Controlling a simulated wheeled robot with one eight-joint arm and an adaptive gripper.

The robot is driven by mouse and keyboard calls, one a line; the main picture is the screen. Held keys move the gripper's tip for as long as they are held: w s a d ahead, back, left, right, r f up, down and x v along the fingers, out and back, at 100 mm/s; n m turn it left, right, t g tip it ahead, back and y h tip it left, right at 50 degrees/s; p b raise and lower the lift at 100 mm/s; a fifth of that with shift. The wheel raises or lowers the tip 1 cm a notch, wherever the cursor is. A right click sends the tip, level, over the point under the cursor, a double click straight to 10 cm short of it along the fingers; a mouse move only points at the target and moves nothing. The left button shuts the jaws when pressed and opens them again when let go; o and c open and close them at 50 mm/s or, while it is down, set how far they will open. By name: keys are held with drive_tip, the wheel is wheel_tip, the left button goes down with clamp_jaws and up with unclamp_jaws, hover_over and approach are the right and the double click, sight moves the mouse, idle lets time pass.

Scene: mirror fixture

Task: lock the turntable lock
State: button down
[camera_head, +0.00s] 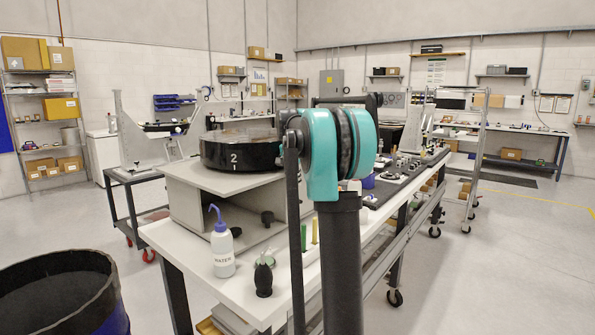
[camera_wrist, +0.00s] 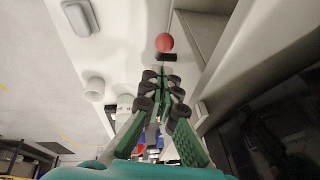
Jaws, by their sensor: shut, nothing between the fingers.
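The turntable (camera_head: 240,150) is a black round drum marked "2" on a white box-like stand (camera_head: 190,195) on the workbench. In the wrist view a red ball-shaped knob (camera_wrist: 165,42) with a short black piece (camera_wrist: 165,57) shows just beyond my fingertips. It may be the turntable lock, but I cannot tell its position. My gripper (camera_wrist: 166,80) has green fingers with black joints, is shut and empty, and points toward the knob. A small gap seems to lie between them; contact is unclear. In the head view my teal arm joint hides the gripper and the knob.
A water bottle (camera_head: 222,245) and a small black bulb-shaped item (camera_head: 263,278) stand at the bench's near end. A black bin (camera_head: 60,300) is at lower left. A wheeled rack (camera_head: 475,160) stands at right.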

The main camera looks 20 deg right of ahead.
sight(291, 196)
drive_tip(key=shift+s+a+f, duration=0.1)
drive_tip(key=shift+a+f, duration=0.15)
drive_tip(key=shift+f, duration=0.2)
drive_tip(key=shift+a+f, duration=0.2)
drive_tip(key=shift+f, duration=0.25)
drive_tip(key=shift+s+a+f+t+h, duration=0.5)
drive_tip(key=shift+a+f+t+h, duration=0.15)
drive_tip(key=shift+a+h, duration=0.15)
drive_tip(key=shift+s+a+f, duration=0.25)
drive_tip(key=shift+f, duration=0.3)
drive_tip(key=shift+r, duration=0.1)
